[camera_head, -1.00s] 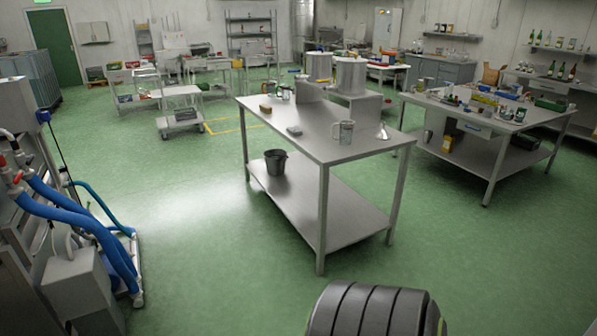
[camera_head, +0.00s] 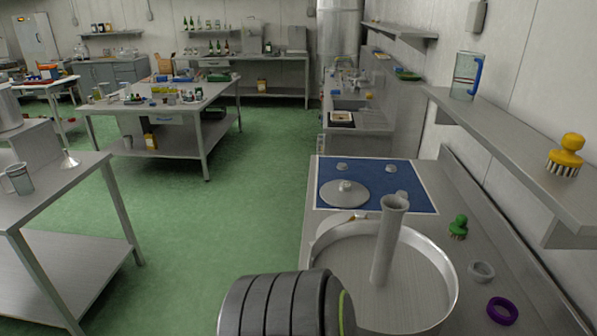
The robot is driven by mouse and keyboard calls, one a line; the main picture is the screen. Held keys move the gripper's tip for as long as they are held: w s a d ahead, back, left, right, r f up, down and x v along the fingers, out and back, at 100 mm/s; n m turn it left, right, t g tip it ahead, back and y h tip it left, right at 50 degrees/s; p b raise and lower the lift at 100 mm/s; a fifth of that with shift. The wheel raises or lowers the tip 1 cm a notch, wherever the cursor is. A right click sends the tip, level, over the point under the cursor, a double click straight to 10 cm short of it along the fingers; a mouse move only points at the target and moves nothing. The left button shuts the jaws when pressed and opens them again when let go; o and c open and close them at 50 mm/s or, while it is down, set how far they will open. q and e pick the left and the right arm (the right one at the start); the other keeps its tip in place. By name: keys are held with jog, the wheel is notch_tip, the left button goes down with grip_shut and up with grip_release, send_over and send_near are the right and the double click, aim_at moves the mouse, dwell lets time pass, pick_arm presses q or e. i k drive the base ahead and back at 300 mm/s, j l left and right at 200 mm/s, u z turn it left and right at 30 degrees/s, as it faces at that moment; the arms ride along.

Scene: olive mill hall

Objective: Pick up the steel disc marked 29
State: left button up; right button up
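A round grey steel disc (camera_head: 338,197) with a knob on top lies on a blue mat (camera_head: 410,205) on the right-hand steel counter. Two small knobbed grey pieces (camera_head: 342,167) and (camera_head: 391,169) sit behind it on the same mat. No number can be read on any of them, so I cannot tell which is marked 29. Neither of my grippers is in view. A dark ribbed part at the bottom middle appears to be mine.
A wide steel pan (camera_head: 441,266) with an upright grey cylinder (camera_head: 389,240) stands before the mat. A green brush (camera_head: 458,226), grey ring (camera_head: 481,271) and purple ring (camera_head: 502,310) lie right of it. A wall shelf (camera_head: 515,165) overhangs the counter. Green floor (camera_head: 240,210) is clear at left.

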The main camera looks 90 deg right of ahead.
aim_at(338, 193)
jog(key=z, duration=3.1)
jog(key=i+j+z, duration=0.1)
jog(key=j+z, duration=0.4)
jog(key=j, duration=0.4)
jog(key=j+z, duration=0.45)
jog(key=j, duration=0.45)
jog(key=k, duration=0.05)
